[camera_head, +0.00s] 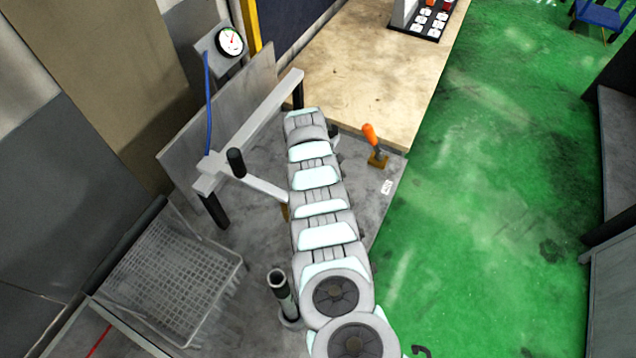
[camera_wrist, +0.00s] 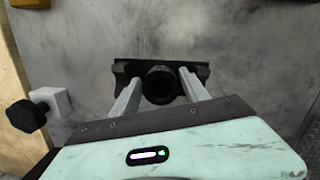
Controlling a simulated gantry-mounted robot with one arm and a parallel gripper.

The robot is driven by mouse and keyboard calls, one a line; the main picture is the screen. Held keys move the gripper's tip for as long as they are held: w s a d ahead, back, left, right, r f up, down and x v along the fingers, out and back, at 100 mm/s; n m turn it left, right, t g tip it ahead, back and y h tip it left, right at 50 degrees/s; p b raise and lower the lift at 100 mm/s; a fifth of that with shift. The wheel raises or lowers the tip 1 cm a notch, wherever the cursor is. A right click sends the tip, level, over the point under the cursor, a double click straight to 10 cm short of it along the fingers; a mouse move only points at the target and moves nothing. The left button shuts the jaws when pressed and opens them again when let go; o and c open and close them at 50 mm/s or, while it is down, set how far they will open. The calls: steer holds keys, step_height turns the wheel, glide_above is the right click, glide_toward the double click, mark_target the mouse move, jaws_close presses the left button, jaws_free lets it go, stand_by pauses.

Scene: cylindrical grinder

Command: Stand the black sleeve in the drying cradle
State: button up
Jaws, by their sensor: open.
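In the wrist view a black sleeve (camera_wrist: 160,84), hollow and seen end-on, is between the two fingers of my gripper (camera_wrist: 160,74). The fingers are open, with one on each side of it. I cannot tell whether they touch it. In the head view my arm hides my gripper and this spot. A dark hollow tube (camera_head: 278,284) stands upright on a round grey base at the lower middle of the head view. A wire rack (camera_head: 170,279) sits to its left. I cannot tell for certain which thing is the drying cradle.
A white frame (camera_head: 262,112) with a black knob (camera_head: 236,162) stands left of my arm. An orange-handled lever (camera_head: 371,136) is on the right edge of the grey table. A wooden bench (camera_head: 365,75) lies beyond. A gauge (camera_head: 230,41) with a blue hose is at the back.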

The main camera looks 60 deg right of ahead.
steer(key=shift+w+d+r, duration=0.1)
steer(key=shift+w+r, duration=0.05)
steer(key=shift+r, duration=0.5)
step_height(320, 180, up, 11)
steer(key=w+b, duration=0.1)
steer(key=shift+a, duration=0.3)
steer(key=shift+w+f, duration=0.1)
